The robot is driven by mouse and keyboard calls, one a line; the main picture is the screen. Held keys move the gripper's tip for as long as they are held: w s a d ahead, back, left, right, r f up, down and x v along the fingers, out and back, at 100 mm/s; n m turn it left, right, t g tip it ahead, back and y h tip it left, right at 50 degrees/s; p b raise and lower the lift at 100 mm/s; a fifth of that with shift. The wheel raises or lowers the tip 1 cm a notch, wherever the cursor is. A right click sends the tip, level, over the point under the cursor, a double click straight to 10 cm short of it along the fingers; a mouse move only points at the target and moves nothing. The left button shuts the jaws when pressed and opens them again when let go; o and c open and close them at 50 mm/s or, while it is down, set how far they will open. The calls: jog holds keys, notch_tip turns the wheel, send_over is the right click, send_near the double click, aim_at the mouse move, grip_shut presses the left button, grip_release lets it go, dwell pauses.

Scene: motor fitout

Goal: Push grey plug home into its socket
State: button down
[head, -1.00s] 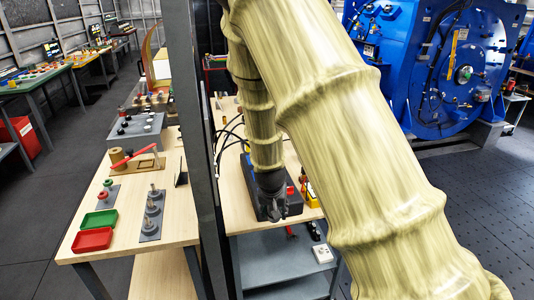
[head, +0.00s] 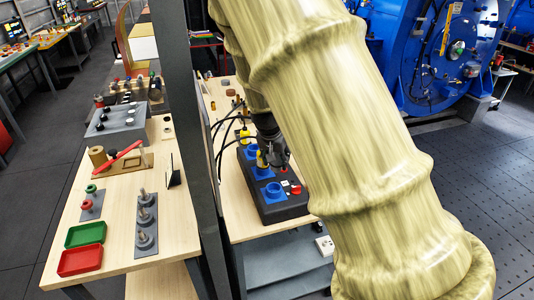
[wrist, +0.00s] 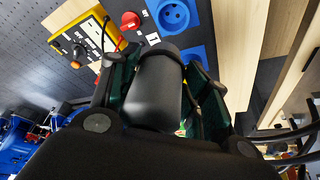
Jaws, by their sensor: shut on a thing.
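My gripper (head: 272,158) is above the dark socket box (head: 285,211) on the right-hand bench, partly behind my arm. In the wrist view its dark green fingers (wrist: 160,88) are shut on the grey plug (wrist: 158,88), a dark grey cylinder. The box has blue sockets: one is bare at the near end (head: 273,190), and another (head: 262,173) is just behind it. In the wrist view one round blue socket (wrist: 173,15) shows clear beyond the plug. Another blue socket part (wrist: 197,52) lies beside the plug's far end. The plug's tip is hidden, so I cannot tell its contact.
A red knob (wrist: 130,20) and a yellow-edged control panel (wrist: 88,33) are near the box. Black cables (head: 226,135) curve left of it. A dark upright post (head: 190,120) separates this bench from the left bench (head: 120,265), which holds red and green trays.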

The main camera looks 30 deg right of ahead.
aim_at(274, 171)
jog(key=shift+s+a+r, duration=0.15)
jog(key=shift+s+r, duration=0.15)
jog(key=shift+s, duration=0.1)
jog(key=shift+a, duration=0.15)
jog(key=shift+w+a+f+p, duration=0.25)
jog(key=shift+w+p, duration=0.15)
jog(key=shift+w, duration=0.2)
jog(key=shift+w+d+f+p, duration=0.1)
jog(key=shift+p, duration=0.2)
jog(key=shift+s+d+f+g+y+p, duration=0.15)
jog(key=shift+s+g+y+p, duration=0.15)
jog(key=shift+g+p, duration=0.3)
jog(key=shift+f+p, duration=0.1)
jog(key=shift+p, duration=0.3)
jog(key=shift+w+f+n+b, duration=0.15)
jog(key=shift+f+b, duration=0.1)
jog(key=shift+f, duration=0.25)
jog(key=shift+w+f+n+b, duration=0.1)
jog(key=shift+f+n+b, duration=0.1)
jog(key=shift+f, duration=0.3)
jog(key=shift+s+f+b, duration=0.2)
jog(key=shift+f+b, duration=0.2)
jog(key=shift+f, duration=0.45)
jog(key=shift+w+f+b, duration=0.1)
jog(key=shift+f+b, duration=0.3)
jog(key=shift+f, duration=0.95)
jog(key=shift+p, duration=0.3)
